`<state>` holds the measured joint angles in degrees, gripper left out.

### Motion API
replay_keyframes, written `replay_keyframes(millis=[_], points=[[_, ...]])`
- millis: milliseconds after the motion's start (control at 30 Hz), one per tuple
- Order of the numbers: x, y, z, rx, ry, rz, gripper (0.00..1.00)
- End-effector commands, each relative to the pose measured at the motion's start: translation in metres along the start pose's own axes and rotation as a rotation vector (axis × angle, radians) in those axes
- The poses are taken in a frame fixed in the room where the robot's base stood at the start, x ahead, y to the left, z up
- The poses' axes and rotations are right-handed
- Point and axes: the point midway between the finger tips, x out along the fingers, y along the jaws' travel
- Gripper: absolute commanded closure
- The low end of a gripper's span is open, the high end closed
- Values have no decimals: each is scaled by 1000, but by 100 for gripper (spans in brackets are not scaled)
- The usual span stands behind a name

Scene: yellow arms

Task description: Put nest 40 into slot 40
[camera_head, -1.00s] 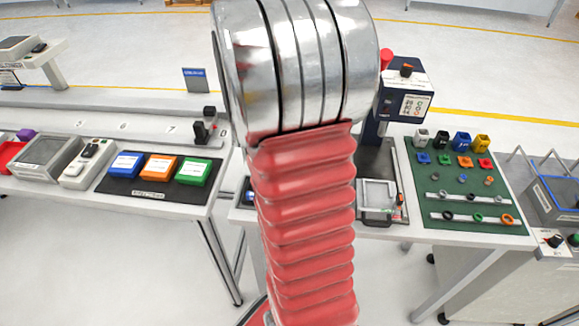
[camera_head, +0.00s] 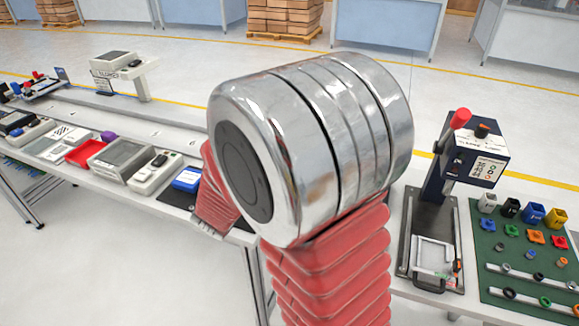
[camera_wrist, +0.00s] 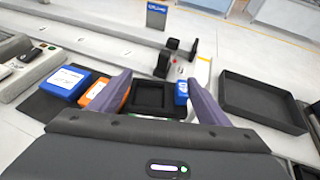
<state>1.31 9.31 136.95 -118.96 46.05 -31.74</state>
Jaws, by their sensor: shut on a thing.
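In the wrist view my gripper (camera_wrist: 157,90) has its two purple fingers on either side of a black square piece with a recessed middle (camera_wrist: 153,96). The fingers are shut on this piece, which I take to be nest 40; I can read no number on it. A blue labelled block (camera_wrist: 181,92) shows beyond it, by the right finger. In the head view my arm hides the gripper and the piece. I cannot pick out a slot marked 40 in either view.
A blue block (camera_wrist: 68,82) and an orange block (camera_wrist: 106,95) lie on a black mat (camera_wrist: 36,105) left of the fingers. An empty dark tray (camera_wrist: 288,112) lies at right. A press (camera_head: 470,150) and a green mat (camera_head: 490,238) with small coloured parts stand right of my arm.

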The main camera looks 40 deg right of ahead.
Motion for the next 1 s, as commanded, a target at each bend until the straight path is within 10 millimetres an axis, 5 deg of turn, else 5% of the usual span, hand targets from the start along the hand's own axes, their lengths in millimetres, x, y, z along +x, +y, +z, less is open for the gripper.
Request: replay_keyframes(millis=[200, 400, 1000], points=[[-39, 79, -31, -99, 0, 232, 58], [-72, 126, -57, -164, 0, 391, 58], [-83, 139, -65, -182, -2, 438, 58]])
